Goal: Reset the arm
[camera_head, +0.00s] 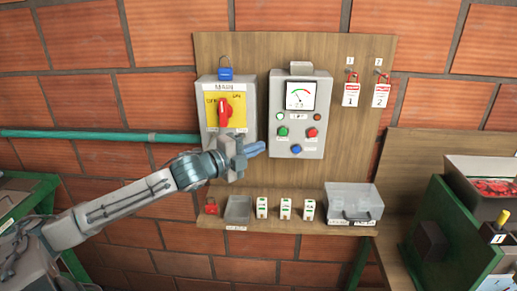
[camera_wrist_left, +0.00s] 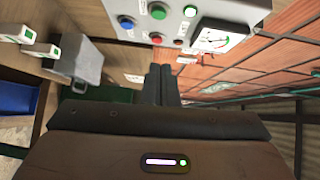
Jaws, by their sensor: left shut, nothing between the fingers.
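My left arm comes in from the left in the head view, and its gripper (camera_head: 255,149) is in front of the wooden board, just below and left of the grey control box (camera_head: 299,135). The gripper is shut and empty. In the left wrist view its two fingers (camera_wrist_left: 160,85) lie together, pointing toward the space beside the control box (camera_wrist_left: 245,12). The box has a gauge, a green, a red and a blue button. The MAIN switch box (camera_head: 209,100) with a red handle (camera_head: 225,111) is left of it, partly hidden by my gripper. My right gripper is not visible.
Two red-and-white tags (camera_head: 351,94) hang at right. The shelf (camera_head: 270,224) below holds a red padlock (camera_head: 211,206), a small tray, several labelled blocks and a clear case (camera_head: 352,203). Green machinery (camera_head: 455,240) stands at right.

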